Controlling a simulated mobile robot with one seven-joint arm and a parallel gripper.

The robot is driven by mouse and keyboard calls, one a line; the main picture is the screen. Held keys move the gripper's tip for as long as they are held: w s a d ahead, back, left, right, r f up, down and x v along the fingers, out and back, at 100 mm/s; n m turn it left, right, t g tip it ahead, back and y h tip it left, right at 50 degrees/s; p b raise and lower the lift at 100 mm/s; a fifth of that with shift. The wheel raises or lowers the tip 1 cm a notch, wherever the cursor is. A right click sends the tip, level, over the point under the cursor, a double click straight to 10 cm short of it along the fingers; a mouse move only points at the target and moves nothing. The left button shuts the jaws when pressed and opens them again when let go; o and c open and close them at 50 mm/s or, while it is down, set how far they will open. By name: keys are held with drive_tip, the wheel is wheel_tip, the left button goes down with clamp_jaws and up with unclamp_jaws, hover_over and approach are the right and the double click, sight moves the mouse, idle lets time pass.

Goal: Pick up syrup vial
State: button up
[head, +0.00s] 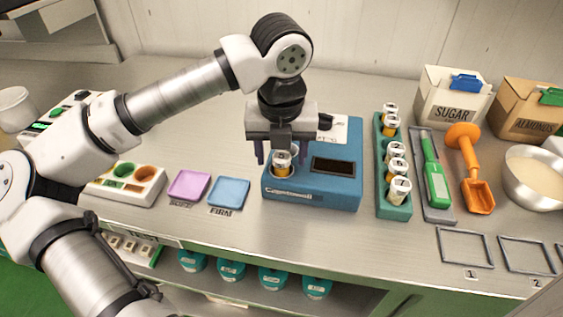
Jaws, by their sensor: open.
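A syrup vial (281,168) with a white cap and amber contents stands upright in the round well of a blue device (330,190). My gripper (279,156) is open and points down over this well. Its purple fingers appear to be on either side of the vial's top; whether they touch it cannot be told. Several similar capped vials (396,168) stand in a row in a green rack (393,210) to the right of the device.
A purple pad (188,186) and a blue pad (229,193) lie left of the device. A green-handled tool (435,180), an orange scoop (478,190) and a white bowl (533,178) are to the right. Sugar (453,98) and almond (523,108) boxes stand behind.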

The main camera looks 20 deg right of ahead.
drive_tip(key=shift+d+f, duration=0.1)
drive_tip(key=shift+f, duration=0.55)
drive_tip(key=c, duration=1.1)
drive_tip(key=shift+r, duration=0.15)
drive_tip(key=shift+c, duration=0.2)
